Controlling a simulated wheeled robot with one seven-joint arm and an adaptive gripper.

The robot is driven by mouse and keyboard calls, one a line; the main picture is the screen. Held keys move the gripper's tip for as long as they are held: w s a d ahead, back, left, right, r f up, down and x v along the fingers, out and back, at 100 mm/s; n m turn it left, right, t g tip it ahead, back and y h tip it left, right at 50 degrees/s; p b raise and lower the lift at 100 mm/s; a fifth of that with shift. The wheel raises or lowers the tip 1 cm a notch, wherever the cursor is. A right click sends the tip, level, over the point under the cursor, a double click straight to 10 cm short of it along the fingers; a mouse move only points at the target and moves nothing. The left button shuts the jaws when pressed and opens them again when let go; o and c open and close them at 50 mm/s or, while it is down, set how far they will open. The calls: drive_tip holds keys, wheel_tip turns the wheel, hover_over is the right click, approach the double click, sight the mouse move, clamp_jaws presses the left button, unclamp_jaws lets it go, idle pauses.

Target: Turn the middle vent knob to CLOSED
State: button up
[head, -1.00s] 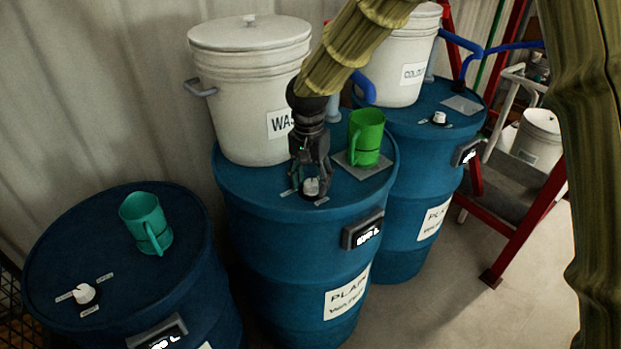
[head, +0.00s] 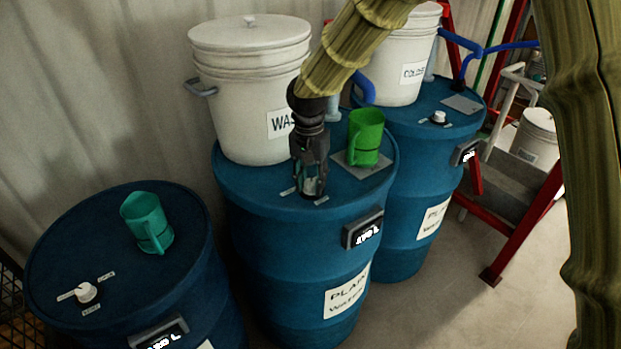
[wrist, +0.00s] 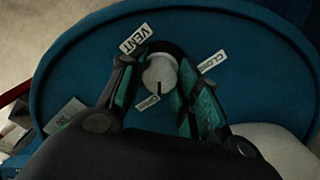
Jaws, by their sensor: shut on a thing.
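The middle vent knob (wrist: 160,74) is a round white knob on a dark base, on top of the middle blue drum (head: 240,192). In the wrist view its dark pointer mark faces the lower label, which seems to read OPEN (wrist: 147,102). The CLOSED label (wrist: 213,62) is to the right and the VENT label (wrist: 134,39) is at the upper left. My gripper (head: 312,187) points down over the knob, with its fingers shut on the knob's sides. In the head view the fingers mostly hide the knob; its fingers also show in the wrist view (wrist: 156,70).
A white WASTE-like bucket (head: 245,95), its label partly covered by my arm, stands behind the knob. A green mug (head: 366,138) stands on a grey plate close to the right. The left drum has a teal mug (head: 147,222) and another knob (head: 86,292). The right drum has a third knob (head: 438,117).

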sight(311, 183)
drive_tip(key=n+p, duration=0.2)
drive_tip(key=n, duration=0.2)
drive_tip(key=shift+r, duration=0.2)
drive_tip(key=n+p, duration=0.2)
drive_tip(key=n, duration=0.2)
drive_tip(key=shift+n, duration=0.3)
drive_tip(key=n+p, duration=0.2)
drive_tip(key=n, duration=0.2)
drive_tip(key=shift+f+n+t+p, duration=0.1)
drive_tip(key=shift+n+t+p, duration=0.4)
drive_tip(key=shift+n, duration=1.6)
drive_tip(key=o, duration=1)
drive_tip(key=shift+o, duration=0.2)
wheel_tip(311, 183, up, 12)
drive_tip(key=shift+s, duration=0.2)
